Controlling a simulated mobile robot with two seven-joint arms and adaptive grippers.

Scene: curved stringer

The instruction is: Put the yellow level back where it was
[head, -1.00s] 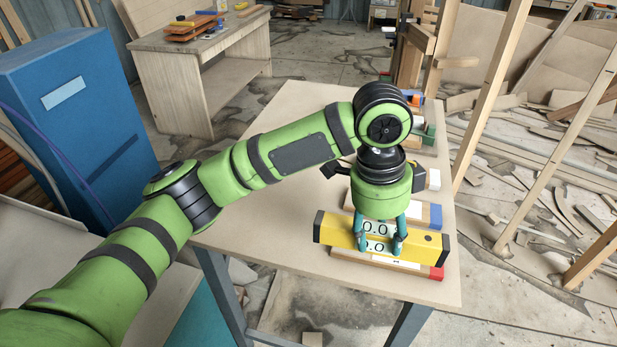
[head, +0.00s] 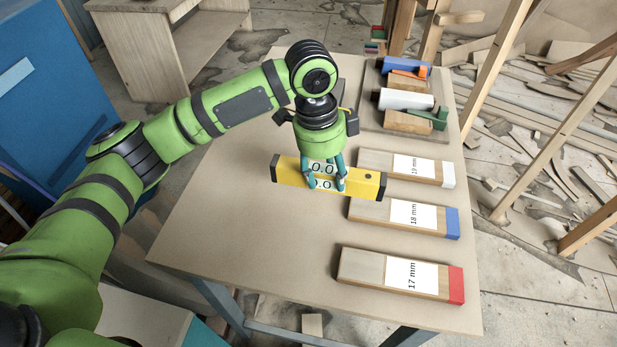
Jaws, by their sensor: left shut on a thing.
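The yellow level (head: 360,183) has black end caps and a display reading that looks like 0.0. My left gripper (head: 325,184) points down and is shut on it near its middle. The level lies crosswise, left of the labelled blocks, and its right end is close to the 18 mm block. I cannot tell whether it touches the table (head: 240,220) or is just above it. My right gripper is not in view.
Three labelled wooden blocks lie at the right: 19 mm with white end (head: 375,162), 18 mm with blue end (head: 375,210), 17 mm with red end (head: 362,266). A board at the back holds a white cylinder (head: 405,99) and a green clamp-like piece (head: 428,116). The table's left is clear.

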